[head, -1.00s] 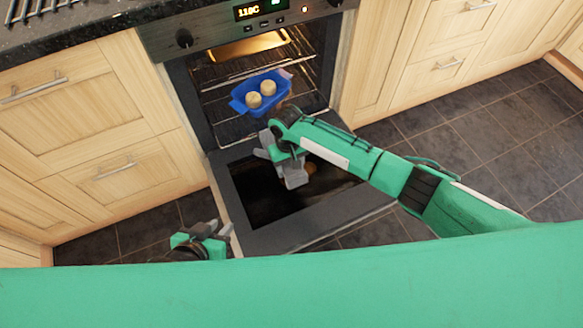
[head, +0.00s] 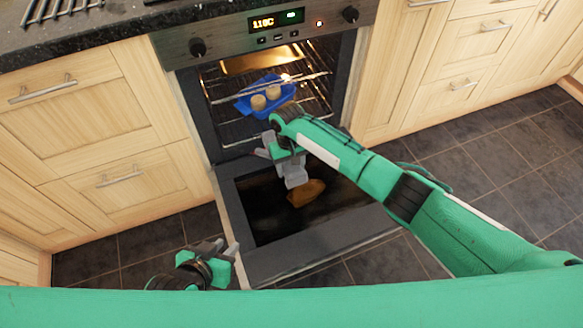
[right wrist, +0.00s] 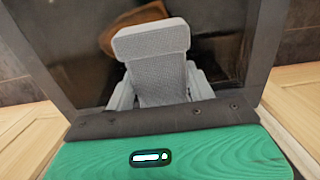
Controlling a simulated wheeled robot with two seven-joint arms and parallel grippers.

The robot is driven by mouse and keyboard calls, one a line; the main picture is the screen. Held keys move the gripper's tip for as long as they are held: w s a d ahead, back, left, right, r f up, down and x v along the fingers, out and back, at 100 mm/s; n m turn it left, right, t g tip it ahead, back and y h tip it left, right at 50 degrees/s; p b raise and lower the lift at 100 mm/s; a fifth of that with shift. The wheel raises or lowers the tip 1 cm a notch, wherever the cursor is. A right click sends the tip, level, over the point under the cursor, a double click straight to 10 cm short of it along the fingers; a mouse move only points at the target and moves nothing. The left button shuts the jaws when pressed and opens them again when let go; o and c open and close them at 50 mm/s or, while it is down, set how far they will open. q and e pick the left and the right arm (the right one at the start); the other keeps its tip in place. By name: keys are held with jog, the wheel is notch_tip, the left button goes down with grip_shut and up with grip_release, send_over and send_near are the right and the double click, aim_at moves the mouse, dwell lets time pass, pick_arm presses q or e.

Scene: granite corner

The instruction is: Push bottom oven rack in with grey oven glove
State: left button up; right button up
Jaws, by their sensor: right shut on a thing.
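The oven stands open with its door (head: 260,266) folded down. The bottom oven rack (head: 232,131) is inside the cavity, and a blue dish (head: 247,108) with two round beige items sits low in there. My right gripper (head: 285,153) is shut on the grey oven glove (head: 293,177), just in front of the cavity and above the door. The glove also shows between the fingers in the right wrist view (right wrist: 158,75). My forearm and wrist hide part of the rack front, so contact is unclear. My left gripper (head: 222,250) is open and empty, left of the door.
An upper rack (head: 300,78) crosses above the dish. A brown-orange shape (head: 307,192) shows on or in the door glass. Wooden cabinets (head: 120,150) flank the oven, and a dark worktop (head: 90,24) is above left. Tiled floor (head: 500,160) is clear at right.

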jog(key=w+b, duration=0.1)
jog(key=w+a+b, duration=0.1)
jog(key=w+b, duration=0.2)
jog(key=shift+w+a+f+b, duration=0.2)
jog(key=shift+w+a+b, duration=0.15)
jog(key=shift+a+b, duration=0.05)
jog(key=shift+w+a+b, duration=0.2)
jog(key=shift+w+b, duration=0.4)
jog(key=shift+b, duration=0.1)
jog(key=shift+w+a+r, duration=0.1)
jog(key=shift+w+r, duration=0.1)
jog(key=shift+w, duration=0.1)
jog(key=shift+r, duration=0.1)
